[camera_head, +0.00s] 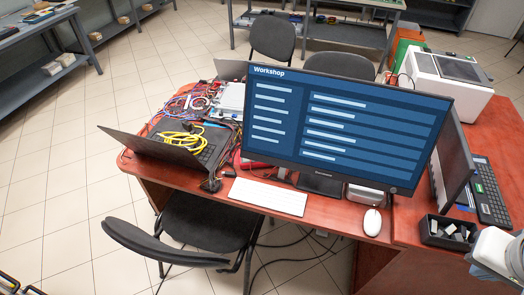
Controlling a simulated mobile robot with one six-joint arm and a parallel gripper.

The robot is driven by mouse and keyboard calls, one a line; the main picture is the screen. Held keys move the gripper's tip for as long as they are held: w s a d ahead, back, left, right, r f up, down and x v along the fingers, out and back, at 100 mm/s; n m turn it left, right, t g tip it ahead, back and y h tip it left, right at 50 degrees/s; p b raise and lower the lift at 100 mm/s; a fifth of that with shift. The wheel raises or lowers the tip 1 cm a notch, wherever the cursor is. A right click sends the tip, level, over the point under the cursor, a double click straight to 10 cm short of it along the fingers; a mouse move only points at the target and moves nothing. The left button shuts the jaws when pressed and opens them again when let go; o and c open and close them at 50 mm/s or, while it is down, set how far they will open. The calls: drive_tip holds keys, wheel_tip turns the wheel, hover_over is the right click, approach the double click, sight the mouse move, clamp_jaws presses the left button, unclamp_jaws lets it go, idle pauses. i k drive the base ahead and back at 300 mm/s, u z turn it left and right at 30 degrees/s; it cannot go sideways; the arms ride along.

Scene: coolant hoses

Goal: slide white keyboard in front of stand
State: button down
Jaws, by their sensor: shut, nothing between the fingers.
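The white keyboard (267,197) lies flat on the red-brown desk, close to its front edge and slightly tilted in the picture. It is below the left part of the large monitor (345,128), which shows a blue "Workshop" screen. The monitor's dark stand base (320,184) shows under the screen, to the right of the keyboard and a little farther back. The upper stand is hidden behind the screen. My gripper's fingers are not in view. A white and grey rounded part at the bottom right edge looks like my arm.
A white mouse (372,222) lies right of the keyboard near the desk edge. An open laptop (178,146) with yellow cable stands left. A black box (449,233) and black keyboard (490,192) are at right. A dark chair (205,222) stands in front of the desk.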

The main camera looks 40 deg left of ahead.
sight(282, 200)
drive_tip(key=u, duration=0.05)
drive_tip(key=i, duration=0.55)
drive_tip(key=u, duration=2.45)
drive_tip(key=i, duration=0.55)
drive_tip(key=u, duration=0.05)
